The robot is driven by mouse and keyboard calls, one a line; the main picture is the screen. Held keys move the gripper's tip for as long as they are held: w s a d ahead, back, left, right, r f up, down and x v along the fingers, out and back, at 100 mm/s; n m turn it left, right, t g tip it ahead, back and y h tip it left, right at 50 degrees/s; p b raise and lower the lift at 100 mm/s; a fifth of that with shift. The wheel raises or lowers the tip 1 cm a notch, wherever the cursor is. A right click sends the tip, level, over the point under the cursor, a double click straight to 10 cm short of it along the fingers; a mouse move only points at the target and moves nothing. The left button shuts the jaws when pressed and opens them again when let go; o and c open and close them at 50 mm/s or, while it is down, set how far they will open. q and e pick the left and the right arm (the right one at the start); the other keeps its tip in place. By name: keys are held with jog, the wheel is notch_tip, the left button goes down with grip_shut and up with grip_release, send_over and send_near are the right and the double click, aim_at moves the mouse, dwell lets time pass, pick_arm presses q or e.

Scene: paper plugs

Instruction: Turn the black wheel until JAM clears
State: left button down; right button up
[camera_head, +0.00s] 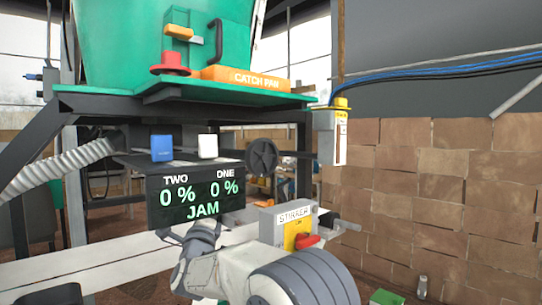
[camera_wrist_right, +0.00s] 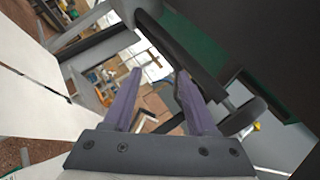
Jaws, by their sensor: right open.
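The black wheel (camera_head: 262,158) stands upright below the green platform, just right of the display. The display (camera_head: 195,196) reads TWO 0 %, ONE 0 % and JAM in green. My right arm comes in from the lower right; its gripper (camera_head: 203,230) appears in front of and below the display, lower left of the wheel in the picture. In the right wrist view the two purple fingers (camera_wrist_right: 158,72) are apart with nothing between them. A dark round edge beside the right finger looks like the wheel (camera_wrist_right: 243,116), seen nearly edge-on. My left gripper is not seen.
A STIRRER box (camera_head: 288,225) with a red knob is right of my wrist. A blue block (camera_head: 162,148) and a white block (camera_head: 208,147) sit above the display. An orange CATCH PAN (camera_head: 245,78) lies on the platform. A yellow-topped post (camera_head: 331,132) stands right of the wheel.

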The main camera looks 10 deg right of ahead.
jog(key=d+r+m+h+p, duration=0.1)
jog(key=d+m+h, duration=0.2)
jog(key=m+h, duration=0.3)
jog(key=d+r+m+h, duration=0.2)
jog(key=d+m+h, duration=0.1)
jog(key=m+h, duration=0.3)
jog(key=m+g+h, duration=0.8)
jog(key=m+h, duration=0.1)
jog(key=m, duration=0.2)
send_near(273, 158)
jog(key=w, duration=0.2)
jog(key=p+x, duration=0.1)
jog(key=x, duration=0.2)
jog(key=p+x, duration=0.1)
jog(key=x, duration=0.2)
jog(key=p+x, duration=0.1)
jog(key=x, duration=0.3)
jog(key=shift+s+d+p, duration=0.1)
jog(key=shift+s+p, duration=0.2)
jog(key=shift+p, duration=0.1)
jog(key=shift+c, duration=0.3)
